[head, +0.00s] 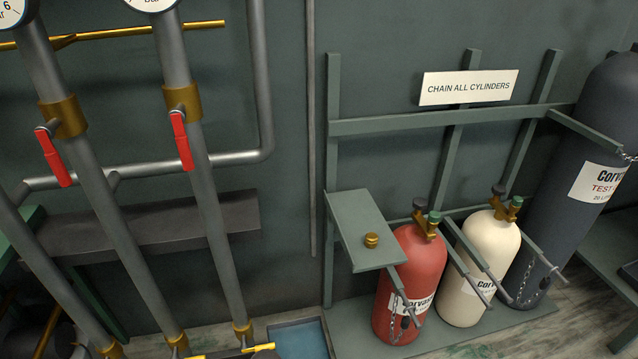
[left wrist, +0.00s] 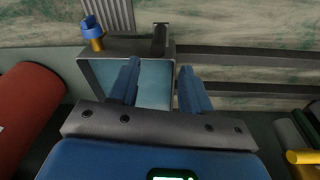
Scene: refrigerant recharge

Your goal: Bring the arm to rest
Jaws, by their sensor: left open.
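My left gripper (left wrist: 160,68) shows in the left wrist view, with its two blue fingers apart and nothing between them. Beyond the fingers is a grey-rimmed box or tray (left wrist: 95,75) with a pale blue inside. I cannot tell the distance between them. Neither arm shows in the head view, and my right gripper is in neither view.
In the head view a rack (head: 440,122) holds a red cylinder (head: 412,262), a cream cylinder (head: 487,255) and a dark cylinder (head: 560,215). A small shelf (head: 360,215) bears a brass fitting (head: 371,240). Pipes with red-handled valves (head: 181,140) stand at left.

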